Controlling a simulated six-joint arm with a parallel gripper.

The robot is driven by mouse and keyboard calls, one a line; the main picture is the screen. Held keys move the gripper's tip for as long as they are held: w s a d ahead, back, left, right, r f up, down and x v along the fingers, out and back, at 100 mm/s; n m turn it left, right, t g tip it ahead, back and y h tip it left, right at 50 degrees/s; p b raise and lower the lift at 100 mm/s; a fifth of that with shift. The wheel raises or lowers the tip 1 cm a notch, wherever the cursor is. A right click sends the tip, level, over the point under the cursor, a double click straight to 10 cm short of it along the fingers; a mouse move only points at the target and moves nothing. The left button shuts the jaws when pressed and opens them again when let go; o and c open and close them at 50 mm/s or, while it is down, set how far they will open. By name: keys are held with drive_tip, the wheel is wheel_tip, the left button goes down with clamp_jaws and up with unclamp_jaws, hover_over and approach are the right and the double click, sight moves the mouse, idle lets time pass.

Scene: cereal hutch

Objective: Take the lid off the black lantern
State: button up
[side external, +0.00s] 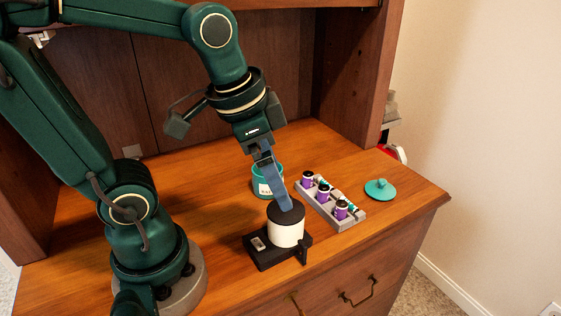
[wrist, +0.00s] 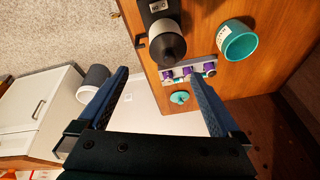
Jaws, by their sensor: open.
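The black lantern (side external: 286,233) stands upright near the front edge of the wooden counter, with a white body on a black base. Its round black lid (side external: 287,212) sits on top. In the wrist view the lid (wrist: 167,47) lies beyond the fingertips, toward the top of the picture, with neither finger seen touching it. My gripper (side external: 286,205) points down at the lid in the side view; its fingers overlap the lid's top there, and the exact gap is unclear. In the wrist view my gripper (wrist: 160,72) is open with nothing held between its blue fingers.
A grey rack (side external: 350,220) with several purple bottles stands right of the lantern. A teal jar (side external: 266,177) stands behind it. A teal lid (side external: 380,189) lies farther right. The hutch's back panel and side wall (side external: 358,70) rise behind.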

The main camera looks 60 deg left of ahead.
sight(286, 215)
drive_tip(key=w+f+g, duration=0.1)
drive_tip(key=f, duration=0.1)
drive_tip(key=w+a+f+g, duration=0.1)
drive_tip(key=f, duration=0.1)
drive_tip(key=w+f+g, duration=0.1)
drive_tip(key=shift+w+a+f+m, duration=0.15)
drive_tip(key=shift+a+f+m, duration=0.15)
drive_tip(key=shift+f+m, duration=0.1)
drive_tip(key=shift+a+f+g, duration=0.1)
drive_tip(key=shift+f+g, duration=0.3)
drive_tip(key=shift+f, duration=2.55)
drive_tip(key=c, duration=1.2)
drive_tip(key=shift+o, duration=0.2)
